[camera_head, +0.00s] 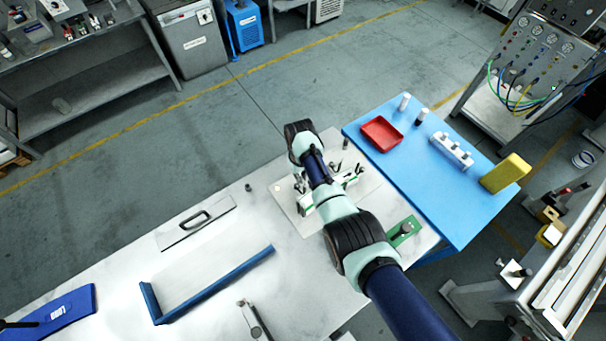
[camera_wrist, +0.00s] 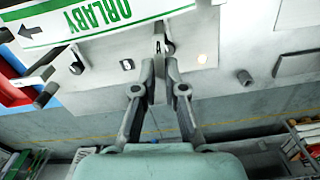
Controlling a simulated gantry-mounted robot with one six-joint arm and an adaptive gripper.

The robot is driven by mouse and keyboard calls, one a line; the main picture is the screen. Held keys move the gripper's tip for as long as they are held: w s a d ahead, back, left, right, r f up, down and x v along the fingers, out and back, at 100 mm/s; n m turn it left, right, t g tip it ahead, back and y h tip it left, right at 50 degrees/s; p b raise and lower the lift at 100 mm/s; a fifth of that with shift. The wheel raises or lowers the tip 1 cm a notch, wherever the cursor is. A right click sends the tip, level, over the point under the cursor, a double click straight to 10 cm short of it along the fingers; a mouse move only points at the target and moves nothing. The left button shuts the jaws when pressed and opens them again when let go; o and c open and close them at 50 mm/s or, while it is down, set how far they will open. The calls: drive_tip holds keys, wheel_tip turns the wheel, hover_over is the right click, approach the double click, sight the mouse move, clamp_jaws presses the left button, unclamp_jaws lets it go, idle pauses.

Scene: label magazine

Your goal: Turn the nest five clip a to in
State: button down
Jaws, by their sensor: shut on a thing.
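In the wrist view my gripper (camera_wrist: 158,62) has its fingers closed together on a small dark clip (camera_wrist: 158,45) at the edge of the label nest. Only a little of the clip shows between the fingertips, so its in or out position is unclear. A white and green label (camera_wrist: 95,20) reading "ORLABY" with a black arrow lies beside it, upside down in this view. The pale base plate (camera_wrist: 95,95) carries the nest and small dark posts.
A blue table (camera_head: 440,190) at right holds a red tray (camera_head: 381,133), a white rack (camera_head: 451,151) and a yellow block (camera_head: 506,173). The bench's middle is mostly clear.

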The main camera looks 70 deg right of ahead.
drive_tip(key=shift+w+a+n, duration=0.1)
drive_tip(key=shift+a+n, duration=0.05)
drive_tip(key=shift+n, duration=0.55)
drive_tip(key=shift+w+a+n, duration=0.1)
drive_tip(key=shift+a+n, duration=0.05)
drive_tip(key=shift+n, duration=0.55)
drive_tip(key=c, duration=1.2)
unclamp_jaws()
drive_tip(key=shift+c, duration=0.2)
drive_tip(key=shift+r, duration=0.1)
wheel_tip(320, 180, up, 12)
